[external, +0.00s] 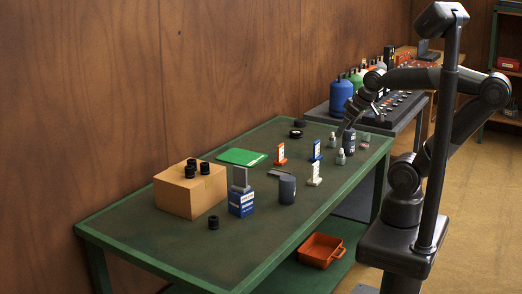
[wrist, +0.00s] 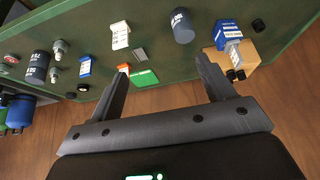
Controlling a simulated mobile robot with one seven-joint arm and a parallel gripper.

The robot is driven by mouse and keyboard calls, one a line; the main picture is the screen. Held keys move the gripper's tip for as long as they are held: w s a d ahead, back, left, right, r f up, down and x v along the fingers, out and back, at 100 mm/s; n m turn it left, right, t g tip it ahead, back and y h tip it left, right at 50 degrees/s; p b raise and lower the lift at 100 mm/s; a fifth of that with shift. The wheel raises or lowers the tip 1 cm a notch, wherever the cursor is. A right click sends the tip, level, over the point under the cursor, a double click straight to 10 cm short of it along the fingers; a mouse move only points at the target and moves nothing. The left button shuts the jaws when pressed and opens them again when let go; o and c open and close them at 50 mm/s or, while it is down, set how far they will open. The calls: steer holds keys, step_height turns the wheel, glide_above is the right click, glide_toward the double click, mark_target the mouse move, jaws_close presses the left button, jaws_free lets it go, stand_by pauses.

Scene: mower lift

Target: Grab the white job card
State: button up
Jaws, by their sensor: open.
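The white job card (external: 315,174) stands upright in a small white holder on the green-framed table (external: 262,243), on the near side of the card group. It also shows in the wrist view (wrist: 120,36), up and to the left of the finger gap. An orange card (external: 280,153) and a blue card (external: 316,150) stand behind it. My gripper (wrist: 161,68) is open and empty. In the external view it hangs over the right end of the table, near the dark bottle, apart from the white card; its fingertips are hard to make out there.
A dark canister (external: 287,190), a blue box (external: 241,204) and a cardboard box (external: 190,192) stand left of the white card. A tall dark bottle (external: 348,142) and small bottles (external: 341,157) stand to the right. A green flat piece (external: 241,156) lies behind.

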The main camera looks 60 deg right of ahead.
steer(key=g, duration=0.6)
glide_above(315, 179)
steer(key=w+d, duration=0.1)
steer(key=w, duration=0.1)
steer(key=f, duration=2.1)
steer(key=shift+s+f, duration=0.25)
steer(key=shift+f, duration=0.05)
steer(key=shift+s+f, duration=0.25)
steer(key=shift+f, duration=1.15)
steer(key=shift+s+f, duration=0.2)
steer(key=shift+f, duration=1.15)
steer(key=c, duration=1.1)
steer(key=shift+o, duration=0.2)
steer(key=shift+r, duration=0.1)
